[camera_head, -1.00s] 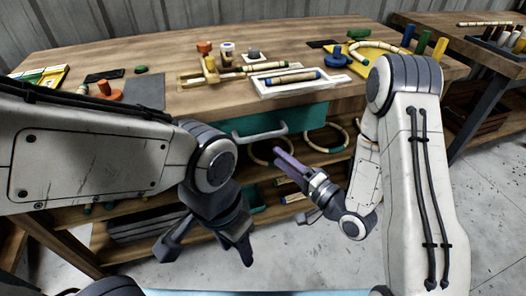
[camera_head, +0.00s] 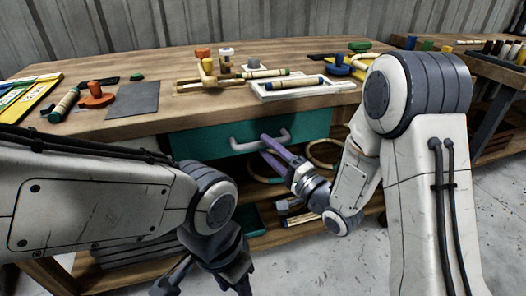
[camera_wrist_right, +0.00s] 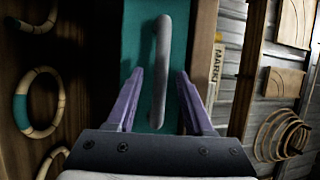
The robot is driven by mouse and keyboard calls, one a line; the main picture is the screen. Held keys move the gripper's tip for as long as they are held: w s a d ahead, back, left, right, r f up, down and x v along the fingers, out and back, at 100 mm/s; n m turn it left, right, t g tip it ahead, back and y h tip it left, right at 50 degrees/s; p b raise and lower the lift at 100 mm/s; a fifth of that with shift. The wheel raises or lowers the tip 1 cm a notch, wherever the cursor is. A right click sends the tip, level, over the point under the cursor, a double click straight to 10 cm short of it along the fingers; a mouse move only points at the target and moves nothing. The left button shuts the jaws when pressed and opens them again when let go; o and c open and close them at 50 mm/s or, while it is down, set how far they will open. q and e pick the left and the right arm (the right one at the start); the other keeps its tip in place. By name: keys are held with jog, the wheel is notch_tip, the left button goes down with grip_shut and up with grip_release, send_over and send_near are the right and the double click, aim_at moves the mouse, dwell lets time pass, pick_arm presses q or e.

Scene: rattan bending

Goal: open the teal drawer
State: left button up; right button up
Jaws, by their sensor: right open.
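The teal drawer (camera_head: 195,143) sits under the workbench top, and its front looks flush with the bench. Its grey bar handle (camera_head: 240,145) runs across the front; the right wrist view shows the handle (camera_wrist_right: 161,60) in front of the teal face (camera_wrist_right: 135,45). My right gripper (camera_head: 269,147) has purple fingers and is open at the right part of the handle. In the wrist view its fingers (camera_wrist_right: 160,78) stand apart on either side of the handle, with gaps visible. My left gripper (camera_head: 207,284) hangs low in front of the bench, its fingers spread and empty, partly cut off by the lower edge.
The benchtop holds a white tray (camera_head: 262,95) with a rattan piece, a wooden jig (camera_head: 207,85), a grey mat (camera_head: 132,99) and an orange piece (camera_head: 96,98). Rattan rings (camera_head: 323,152) hang beneath, right of the drawer. The floor in front (camera_head: 300,262) is clear.

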jog(key=shift+x, duration=1.25)
jog(key=shift+r, duration=0.1)
grip_shut()
dwell(0.4)
